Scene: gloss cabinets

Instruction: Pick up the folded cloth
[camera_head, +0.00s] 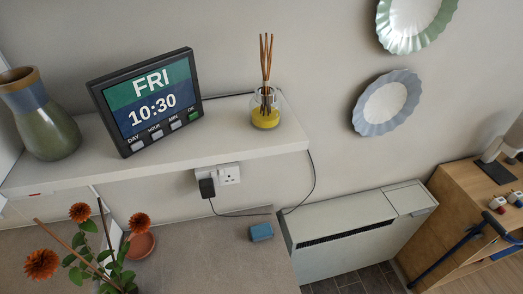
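A small blue block-shaped item (261,232) lies on the grey-beige countertop (205,262), close to its right edge. It is the only thing in view that could be the folded cloth, but it is too small to tell cloth from sponge. Nothing touches it from above. Neither of my grippers is in view.
A white shelf (225,130) above the counter holds a clock (150,100), a vase (40,115) and a reed diffuser (265,108). A plug cable hangs behind the blue item. Orange flowers (42,264) and a terracotta dish (141,245) stand left. A heater (350,238) stands right.

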